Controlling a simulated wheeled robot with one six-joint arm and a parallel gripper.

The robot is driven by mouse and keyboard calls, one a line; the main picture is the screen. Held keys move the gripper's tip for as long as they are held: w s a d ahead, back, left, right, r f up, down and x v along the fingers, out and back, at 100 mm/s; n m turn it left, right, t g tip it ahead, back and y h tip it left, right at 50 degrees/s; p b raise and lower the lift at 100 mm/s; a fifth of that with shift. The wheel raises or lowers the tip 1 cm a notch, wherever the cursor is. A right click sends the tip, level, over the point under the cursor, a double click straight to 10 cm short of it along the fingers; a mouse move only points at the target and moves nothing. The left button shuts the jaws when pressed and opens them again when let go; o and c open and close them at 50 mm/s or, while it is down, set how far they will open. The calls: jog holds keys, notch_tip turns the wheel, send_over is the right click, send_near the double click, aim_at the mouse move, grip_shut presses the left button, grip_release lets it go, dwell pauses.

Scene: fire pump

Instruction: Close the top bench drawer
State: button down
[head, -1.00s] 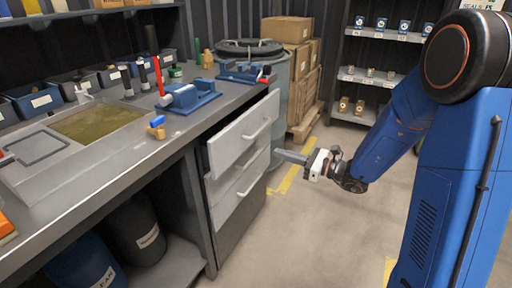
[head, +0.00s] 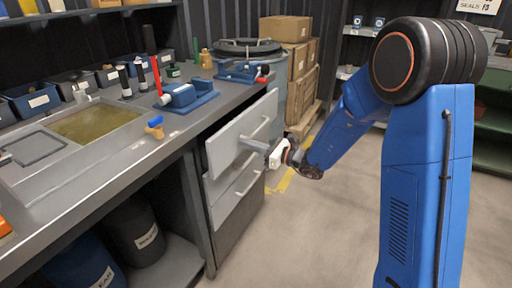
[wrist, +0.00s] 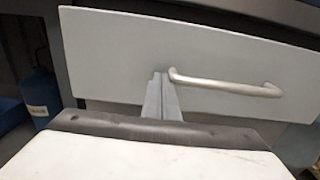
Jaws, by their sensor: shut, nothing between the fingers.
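The top bench drawer (head: 228,146) is pulled out from under the bench; its pale grey front stands clear of the cabinet. It has a metal bar handle (head: 262,127). In the wrist view the drawer front (wrist: 120,50) fills the upper part, with the handle (wrist: 225,85) right of centre. My gripper (head: 243,142) is shut and empty, its fingers pointing at the drawer front. In the wrist view the fingertips (wrist: 158,78) are at the front panel, just left of the handle's left end. I cannot tell whether they touch it.
A lower drawer (head: 238,196) with its own handle sits below. The bench top (head: 100,172) carries a blue vise (head: 188,98) and a shallow basin. A blue barrel (wrist: 40,95) shows at the left of the wrist view. Boxes (head: 302,80) stand behind; the floor at right is open.

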aim_at(237, 139)
jog(key=shift+w+a, duration=0.15)
jog(key=shift+a, duration=0.1)
jog(key=shift+a, duration=0.1)
jog(key=x, duration=0.4)
jog(key=shift+a, duration=0.1)
jog(key=shift+w+r, duration=0.1)
jog(key=shift+r, duration=0.1)
